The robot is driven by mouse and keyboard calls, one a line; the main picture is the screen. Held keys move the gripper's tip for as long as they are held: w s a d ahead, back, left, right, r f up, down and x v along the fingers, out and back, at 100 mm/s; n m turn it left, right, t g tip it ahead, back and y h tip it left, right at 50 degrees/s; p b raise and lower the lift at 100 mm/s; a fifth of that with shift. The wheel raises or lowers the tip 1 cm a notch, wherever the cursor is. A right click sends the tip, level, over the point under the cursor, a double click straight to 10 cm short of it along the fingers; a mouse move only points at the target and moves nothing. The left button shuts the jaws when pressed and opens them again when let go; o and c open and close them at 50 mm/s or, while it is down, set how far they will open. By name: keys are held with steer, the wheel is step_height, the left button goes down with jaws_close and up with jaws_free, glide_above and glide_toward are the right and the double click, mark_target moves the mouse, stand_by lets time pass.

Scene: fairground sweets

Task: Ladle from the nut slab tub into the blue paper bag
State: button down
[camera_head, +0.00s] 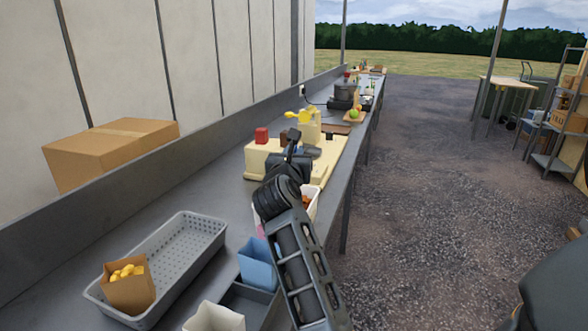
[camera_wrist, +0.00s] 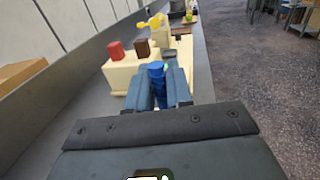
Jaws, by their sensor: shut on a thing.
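The blue paper bag (camera_head: 257,262) stands upright near the counter's front edge in the head view, left of my arm; I cannot see its inside. A white tub (camera_head: 314,207) with orange-brown pieces, perhaps the nut slab tub, is partly hidden behind my arm. My gripper (camera_head: 290,160) is above and beyond the tub, near the cream stand. In the wrist view my gripper (camera_wrist: 161,90) is shut on a blue handle (camera_wrist: 157,72), likely the ladle's. The ladle's bowl cannot be made out.
A grey basket (camera_head: 205,229) holds a brown bag (camera_head: 130,292) of yellow sweets. A white bag (camera_head: 213,318) stands at the bottom. A cream stand (camera_head: 262,160) carries red and brown blocks and a yellow item. A carton (camera_head: 110,150) lies by the wall. Counter left of the stand is clear.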

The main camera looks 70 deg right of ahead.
step_height(320, 180, up, 13)
steer(key=p, duration=0.1)
steer(key=shift+f, duration=0.15)
stand_by(0.4)
